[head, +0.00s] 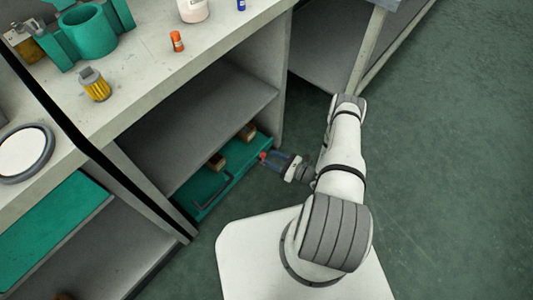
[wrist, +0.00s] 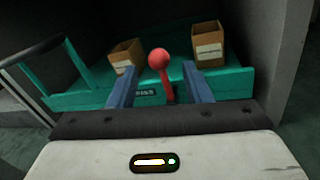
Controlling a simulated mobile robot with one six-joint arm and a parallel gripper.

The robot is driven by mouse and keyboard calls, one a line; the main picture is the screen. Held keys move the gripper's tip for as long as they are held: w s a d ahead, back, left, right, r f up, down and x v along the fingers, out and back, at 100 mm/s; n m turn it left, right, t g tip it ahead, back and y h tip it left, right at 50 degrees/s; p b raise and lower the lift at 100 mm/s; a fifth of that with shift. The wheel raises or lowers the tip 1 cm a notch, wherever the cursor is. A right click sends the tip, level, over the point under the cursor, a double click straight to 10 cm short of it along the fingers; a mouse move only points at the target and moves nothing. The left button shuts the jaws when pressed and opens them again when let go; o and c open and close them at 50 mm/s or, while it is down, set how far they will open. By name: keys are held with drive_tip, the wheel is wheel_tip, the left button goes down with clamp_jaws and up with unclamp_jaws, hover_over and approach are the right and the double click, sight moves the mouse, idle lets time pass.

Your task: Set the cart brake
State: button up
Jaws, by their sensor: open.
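The teal cart (head: 218,192) sits in the low bay under the bench and also shows in the wrist view (wrist: 85,98). Its brake lever, a red ball (wrist: 159,59) on a red stem, stands near the front edge and leans slightly. A bit of red shows at my gripper's tip in the head view (head: 263,156). My gripper (head: 276,160) is at the cart's front right. In the wrist view its two blue fingers (wrist: 160,75) are apart, with the lever seen between them. I cannot tell whether either finger touches it.
Two brown boxes, one left (wrist: 126,55) and one right (wrist: 205,48), stand on the cart. A dark handle bar (head: 212,190) is at its left. The bench's shelf (head: 210,115) is above the cart; a side panel (wrist: 288,60) stands to the right. Open floor (head: 440,180) lies right.

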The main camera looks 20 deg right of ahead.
sight(263, 154)
drive_tip(key=shift+b+x, duration=0.4)
drive_tip(key=shift+x, duration=2.15)
drive_tip(key=shift+c, duration=0.5)
clamp_jaws()
